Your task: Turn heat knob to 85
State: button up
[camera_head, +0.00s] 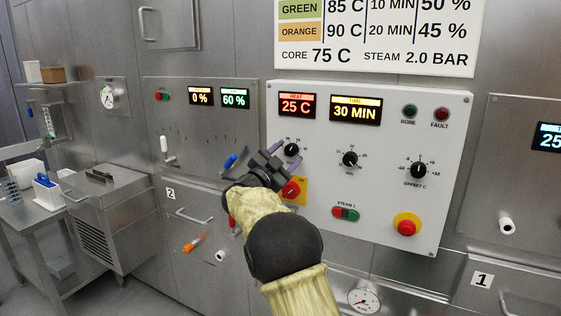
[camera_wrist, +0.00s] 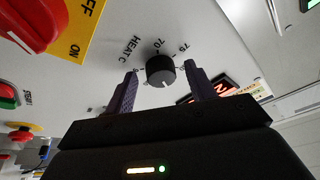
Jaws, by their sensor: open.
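The heat knob (camera_head: 291,149) is a small black dial at the upper left of the white control panel (camera_head: 320,215). The heat display (camera_head: 297,105) above it reads 25 C. In the wrist view the heat knob (camera_wrist: 160,70) sits between the two fingertips, with HEAT C and 70 printed near it. My gripper (camera_head: 281,158) is in front of the panel's left part, just below the knob. It also shows in the wrist view (camera_wrist: 161,77), open, with a finger on each side of the knob and visible gaps. Whether the fingers touch the panel I cannot tell.
A red switch on a yellow plate (camera_head: 303,191) lies just below my gripper. The time knob (camera_head: 350,159) and offset knob (camera_head: 418,170) are to the right. A red stop button (camera_head: 407,228) is lower right. A sign above lists GREEN 85 C and ORANGE 90 C.

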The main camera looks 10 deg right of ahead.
jog(key=b+v, duration=0.1)
jog(key=v, duration=1.6)
jog(key=shift+a, duration=0.15)
